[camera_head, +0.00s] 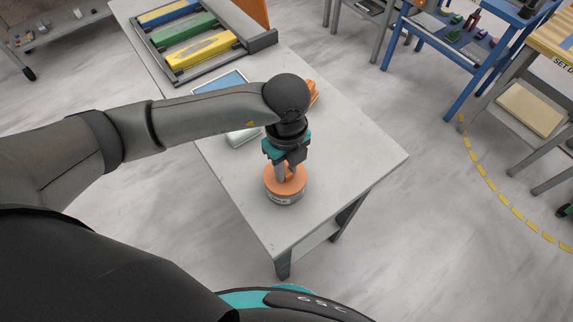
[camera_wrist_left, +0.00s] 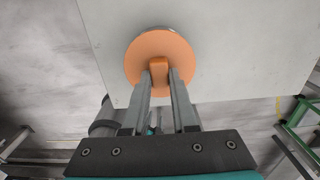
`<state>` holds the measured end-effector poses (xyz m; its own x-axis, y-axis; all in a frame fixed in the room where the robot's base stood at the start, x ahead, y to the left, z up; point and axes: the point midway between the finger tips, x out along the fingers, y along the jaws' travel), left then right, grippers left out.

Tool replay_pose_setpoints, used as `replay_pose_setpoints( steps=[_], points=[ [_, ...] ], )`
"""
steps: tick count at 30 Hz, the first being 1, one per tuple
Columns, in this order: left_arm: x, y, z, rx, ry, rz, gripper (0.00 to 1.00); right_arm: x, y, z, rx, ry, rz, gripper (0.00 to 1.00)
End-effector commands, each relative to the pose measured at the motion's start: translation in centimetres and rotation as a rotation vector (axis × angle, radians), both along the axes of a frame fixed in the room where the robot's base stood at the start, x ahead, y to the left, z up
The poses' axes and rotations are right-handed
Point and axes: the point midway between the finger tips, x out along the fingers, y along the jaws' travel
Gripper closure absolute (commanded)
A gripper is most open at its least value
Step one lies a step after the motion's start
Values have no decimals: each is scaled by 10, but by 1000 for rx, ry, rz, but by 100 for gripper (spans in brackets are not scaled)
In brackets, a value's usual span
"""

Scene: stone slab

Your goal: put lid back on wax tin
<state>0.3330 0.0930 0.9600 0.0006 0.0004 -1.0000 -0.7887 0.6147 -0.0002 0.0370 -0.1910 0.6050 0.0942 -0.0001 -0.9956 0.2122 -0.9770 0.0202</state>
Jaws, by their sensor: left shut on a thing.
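The wax tin (camera_head: 284,199) stands upright on the grey stone slab near its front edge, a short grey round body with dark lettering. The orange lid (camera_head: 272,184) sits over the tin's top; whether it is fully seated I cannot tell. In the left wrist view the lid (camera_wrist_left: 150,50) is a round orange disc with a raised block-like knob (camera_wrist_left: 158,67). My left gripper (camera_head: 285,172) points down from above, and its two fingers are shut on the knob. The fingertips also show in the left wrist view (camera_wrist_left: 159,75). My right gripper is not in view.
A rack (camera_head: 185,58) with blue, green and yellow bars stands at the slab's far end. A tablet-like panel (camera_head: 222,83) and an orange object (camera_head: 314,92) lie behind my left arm, partly hidden. The slab (camera_head: 355,160) is clear right of the tin.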

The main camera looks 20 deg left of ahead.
Motion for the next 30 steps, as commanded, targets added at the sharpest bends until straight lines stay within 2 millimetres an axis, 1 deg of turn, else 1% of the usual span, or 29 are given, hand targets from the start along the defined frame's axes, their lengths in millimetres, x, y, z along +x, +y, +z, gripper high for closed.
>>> replay_pose_setpoints(
  steps=[15, 30],
  points=[
    [0, 0, -1, -1, 1, -1, 100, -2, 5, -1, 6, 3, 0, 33],
    [0, 0, -1, -1, 1, -1, 100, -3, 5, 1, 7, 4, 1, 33]
  ],
)
